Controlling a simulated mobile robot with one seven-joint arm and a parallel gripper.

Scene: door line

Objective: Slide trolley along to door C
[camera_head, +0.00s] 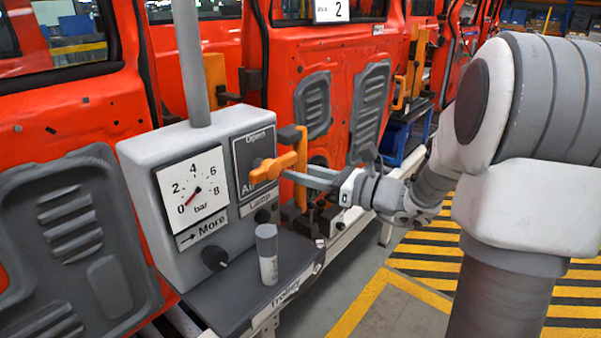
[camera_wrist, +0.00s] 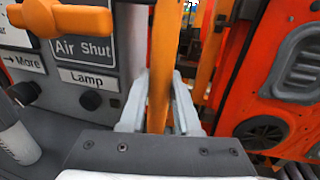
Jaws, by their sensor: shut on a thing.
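The trolley (camera_head: 145,170) is a grey box with a pressure gauge (camera_head: 192,187), knobs and a dark shelf labelled "Trolley", standing beside the orange-red doors. The gauge needle points near 0. My gripper (camera_head: 312,178) reaches in from the right at the trolley's right side. In the wrist view its pale fingers (camera_wrist: 158,115) are shut on an upright orange bar (camera_wrist: 160,80), taken as the trolley's handle. The orange air lever (camera_head: 275,166) sits just left of the fingers, on the panel marked Open and Air Shut. No door lettered C can be made out.
A grey and white cylinder (camera_head: 267,255) stands on the shelf. A pale rail (camera_head: 345,230) runs along the doors to the back right. A door (camera_head: 345,100) with a sign reading 2 stands behind. Yellow and black floor stripes (camera_head: 430,255) lie right of the rail, under my arm.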

